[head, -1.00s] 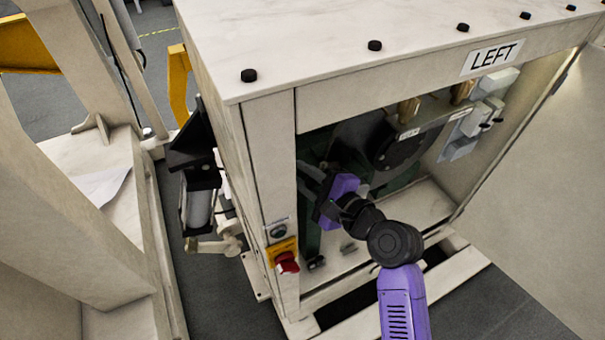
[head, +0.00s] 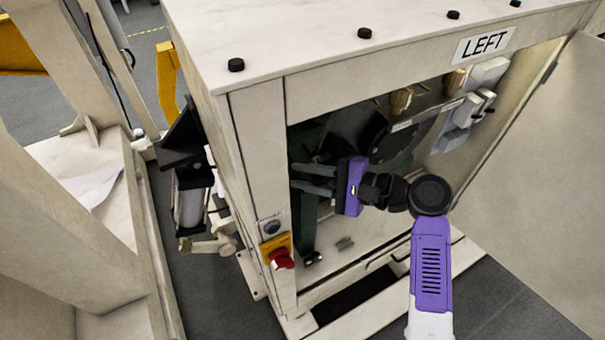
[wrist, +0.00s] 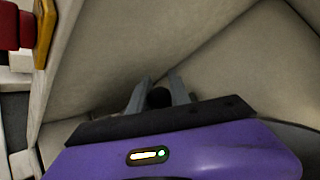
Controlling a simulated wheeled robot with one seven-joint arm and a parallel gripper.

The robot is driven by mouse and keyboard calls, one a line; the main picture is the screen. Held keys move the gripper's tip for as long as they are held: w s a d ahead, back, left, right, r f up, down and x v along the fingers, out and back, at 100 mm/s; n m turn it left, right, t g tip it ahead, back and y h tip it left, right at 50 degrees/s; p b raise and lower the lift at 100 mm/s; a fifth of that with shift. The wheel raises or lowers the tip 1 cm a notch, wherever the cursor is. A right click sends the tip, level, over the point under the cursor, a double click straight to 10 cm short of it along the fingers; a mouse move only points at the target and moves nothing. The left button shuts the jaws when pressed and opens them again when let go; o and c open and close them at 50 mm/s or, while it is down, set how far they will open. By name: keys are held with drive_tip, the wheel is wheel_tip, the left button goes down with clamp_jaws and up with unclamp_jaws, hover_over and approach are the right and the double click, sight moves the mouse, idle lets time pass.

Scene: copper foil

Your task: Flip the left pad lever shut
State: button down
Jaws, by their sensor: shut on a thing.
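My gripper (head: 296,177) reaches into the open cabinet marked LEFT, its grey fingers pointing left to just behind the front post. In the wrist view the two fingers (wrist: 158,84) stand apart with a dark round knob (wrist: 158,98) between them. My gripper is shut on this knob, which appears to be the end of the left pad lever. The rest of the lever is hidden behind the fingers, the purple gripper body and the post. In the head view the knob cannot be made out.
The cabinet post (head: 262,160) is close beside the fingertips and carries a red switch (head: 281,259) on a yellow plate. A dark round disc (head: 392,142) sits behind my gripper. The cabinet door (head: 545,170) stands open at the right. A low sill crosses the cabinet front.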

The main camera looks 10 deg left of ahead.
drive_tip(key=shift+f, duration=0.1)
drive_tip(key=c, duration=1.2)
unclamp_jaws()
drive_tip(key=v, duration=0.8)
drive_tip(key=shift+b, duration=0.4)
